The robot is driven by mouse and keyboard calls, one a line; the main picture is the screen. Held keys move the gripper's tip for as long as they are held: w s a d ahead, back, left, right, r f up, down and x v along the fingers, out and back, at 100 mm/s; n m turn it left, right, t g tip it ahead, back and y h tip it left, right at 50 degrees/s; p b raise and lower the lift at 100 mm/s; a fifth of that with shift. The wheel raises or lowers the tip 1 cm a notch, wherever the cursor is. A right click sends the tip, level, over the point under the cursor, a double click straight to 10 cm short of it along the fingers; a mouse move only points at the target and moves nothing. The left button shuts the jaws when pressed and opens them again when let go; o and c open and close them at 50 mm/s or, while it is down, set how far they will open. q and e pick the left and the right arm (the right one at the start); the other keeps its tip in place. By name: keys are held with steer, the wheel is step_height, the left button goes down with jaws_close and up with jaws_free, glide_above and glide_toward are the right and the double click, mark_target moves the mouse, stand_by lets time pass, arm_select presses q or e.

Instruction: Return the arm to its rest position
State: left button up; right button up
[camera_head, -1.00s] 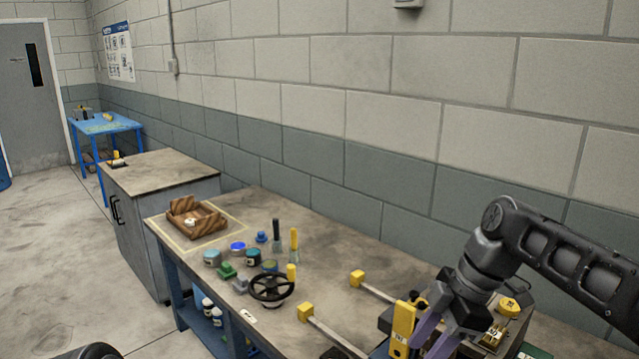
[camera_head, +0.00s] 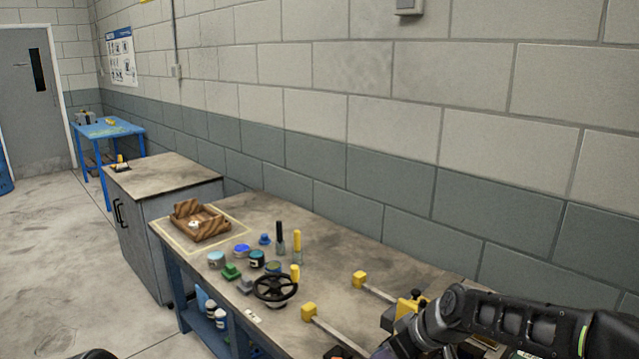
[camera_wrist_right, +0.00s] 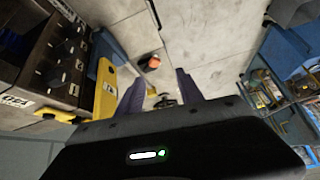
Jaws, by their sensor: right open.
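My right arm (camera_head: 500,318) comes in from the lower right in the head view, low over the near right end of the workbench (camera_head: 345,245). Its gripper is mostly cut off by the bottom edge there. In the right wrist view, the two purple fingers of my right gripper (camera_wrist_right: 160,92) stand apart with nothing held between them. Beyond them lie pale floor and a small dark and orange thing (camera_wrist_right: 150,62), apart from the fingers. My left gripper is not in view.
The workbench holds a wooden tray (camera_head: 200,222), several small pots, a black handwheel (camera_head: 274,288) and yellow-ended bars (camera_head: 335,332). In the wrist view, a dark labelled rack (camera_wrist_right: 45,60) and a yellow part (camera_wrist_right: 105,92) are close on the left; shelves (camera_wrist_right: 275,90) stand right.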

steer(key=s+a+f+m, duration=0.2)
steer(key=s+f+m, duration=0.15)
steer(key=f, duration=0.75)
steer(key=s+a+f+m, duration=0.1)
steer(key=s+f+m, duration=0.25)
steer(key=f, duration=0.65)
steer(key=s+a+f+g, duration=0.1)
steer(key=s+f, duration=0.3)
steer(key=s, duration=0.3)
steer(key=s+a+f+m+g, duration=0.1)
steer(key=s+f+g, duration=0.1)
steer(key=s+f, duration=0.3)
steer(key=s+a+f+m+g, duration=0.1)
steer(key=s+f, duration=0.3)
steer(key=s, duration=0.7)
steer(key=shift+a+f+g, duration=0.2)
steer(key=shift+g, duration=0.1)
